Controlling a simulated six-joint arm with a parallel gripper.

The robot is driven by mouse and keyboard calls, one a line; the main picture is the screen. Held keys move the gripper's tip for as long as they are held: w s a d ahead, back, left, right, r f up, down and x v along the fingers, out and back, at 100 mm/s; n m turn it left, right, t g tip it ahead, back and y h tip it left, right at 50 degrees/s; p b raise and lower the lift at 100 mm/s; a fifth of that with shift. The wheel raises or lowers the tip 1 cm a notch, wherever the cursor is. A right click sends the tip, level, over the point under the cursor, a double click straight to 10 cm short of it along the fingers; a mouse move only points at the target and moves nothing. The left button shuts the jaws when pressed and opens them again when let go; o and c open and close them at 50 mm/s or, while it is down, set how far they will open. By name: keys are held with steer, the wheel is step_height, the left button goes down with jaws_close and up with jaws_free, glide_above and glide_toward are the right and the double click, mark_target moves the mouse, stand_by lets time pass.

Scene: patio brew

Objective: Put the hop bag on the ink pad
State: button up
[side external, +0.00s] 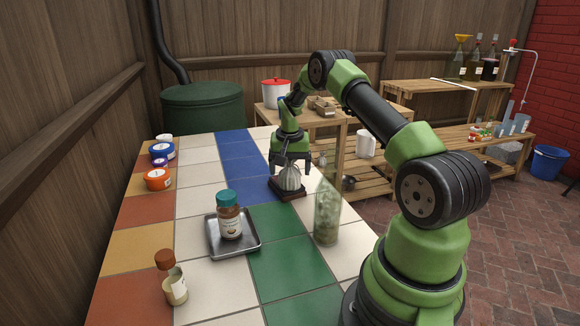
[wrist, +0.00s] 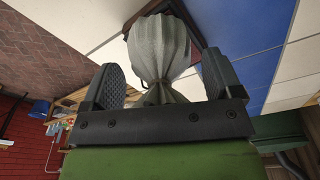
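The hop bag (side external: 290,179) is a pale, pleated cloth bag with a gathered neck. It stands upright on the dark ink pad (side external: 287,194) on the tiled table and appears to rest on it. My gripper (side external: 290,163) is directly above, pointing down, with its fingers on either side of the bag's top. In the wrist view, the bag (wrist: 159,47) sits between my two spread dark fingers (wrist: 163,80), with a gap visible on both sides. Part of the ink pad (wrist: 147,10) shows behind the bag.
A glass jar of hops (side external: 327,213) stands to the right, near my arm. A metal tray (side external: 251,251) holds a teal-lidded jar (side external: 229,214). Blue tiles behind are clear.

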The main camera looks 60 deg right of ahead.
mark_target(289, 170)
step_height(289, 170, up, 12)
steer(key=a+r, duration=0.1)
steer(key=a, duration=0.1)
steer(key=s+a+r+n+t, duration=0.1)
steer(key=a+r+n+t, duration=0.15)
steer(key=a+r, duration=0.75)
steer(key=s+a+r+n+t+y, duration=0.1)
steer(key=s+a+r+n, duration=0.15)
steer(key=a, duration=0.35)
steer(key=s+a+r+n+t, duration=0.1)
steer(key=s+a, duration=0.3)
steer(key=a, duration=0.2)
steer(key=s+a+n, duration=0.1)
steer(key=s+a, duration=0.1)
steer(key=s, duration=0.1)
steer(key=s+a+f+n+t+y, duration=0.1)
steer(key=s+a, duration=0.2)
steer(key=s, duration=0.1)
steer(key=s+a+f+n+t+y, duration=0.1)
steer(key=s+a, duration=0.1)
steer(key=s, duration=0.1)
steer(key=shift+s+a, duration=0.15)
steer(key=shift+s, duration=0.25)
